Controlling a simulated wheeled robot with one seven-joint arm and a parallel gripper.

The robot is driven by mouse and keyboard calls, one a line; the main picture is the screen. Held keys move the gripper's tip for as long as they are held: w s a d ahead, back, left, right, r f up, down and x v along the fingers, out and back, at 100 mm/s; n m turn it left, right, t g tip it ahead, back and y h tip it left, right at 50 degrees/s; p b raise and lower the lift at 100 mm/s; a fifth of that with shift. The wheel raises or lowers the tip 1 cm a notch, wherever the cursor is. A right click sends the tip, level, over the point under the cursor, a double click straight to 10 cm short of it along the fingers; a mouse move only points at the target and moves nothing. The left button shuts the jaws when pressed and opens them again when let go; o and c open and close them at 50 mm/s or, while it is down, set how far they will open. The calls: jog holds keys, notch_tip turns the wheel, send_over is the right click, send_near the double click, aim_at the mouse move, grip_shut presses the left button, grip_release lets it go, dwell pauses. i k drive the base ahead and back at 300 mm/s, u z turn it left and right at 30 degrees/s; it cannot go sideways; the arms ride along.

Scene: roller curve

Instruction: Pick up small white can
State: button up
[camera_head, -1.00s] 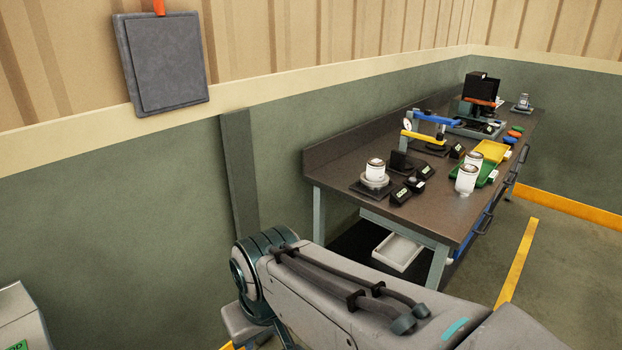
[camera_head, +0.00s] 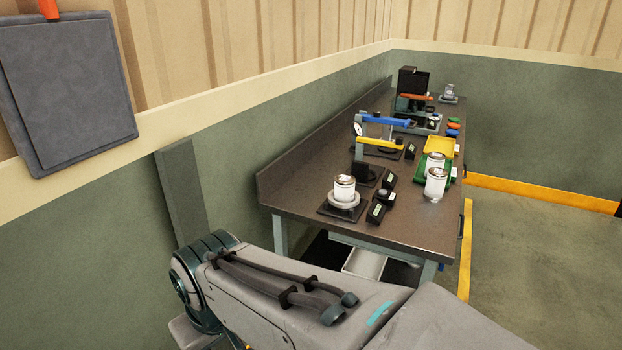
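Several white cans stand on the dark workbench (camera_head: 300,200). One white can (camera_head: 344,188) stands upright on a round grey base on a black plate near the bench's front left corner. A second white can (camera_head: 436,184) stands near the right edge. A third white can (camera_head: 434,162) stands just behind it, by the green tray. I cannot tell which one the task means by small. My arm crosses the bottom of the view, in front of the bench and apart from the cans. My gripper is out of view.
Small black devices (camera_head: 378,210) sit between the cans. A green tray (camera_head: 448,174), a yellow tray (camera_head: 440,147) and blue and yellow arms on stands (camera_head: 384,120) are farther back. A white bin (camera_head: 364,262) is below the bench. Open floor (camera_head: 540,240) lies to the right.

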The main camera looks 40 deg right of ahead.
aim_at(344, 184)
jog(key=z, duration=0.6)
jog(key=i, duration=1.25)
jog(key=z, duration=1.4)
jog(key=i, duration=0.45)
jog(key=z, duration=0.3)
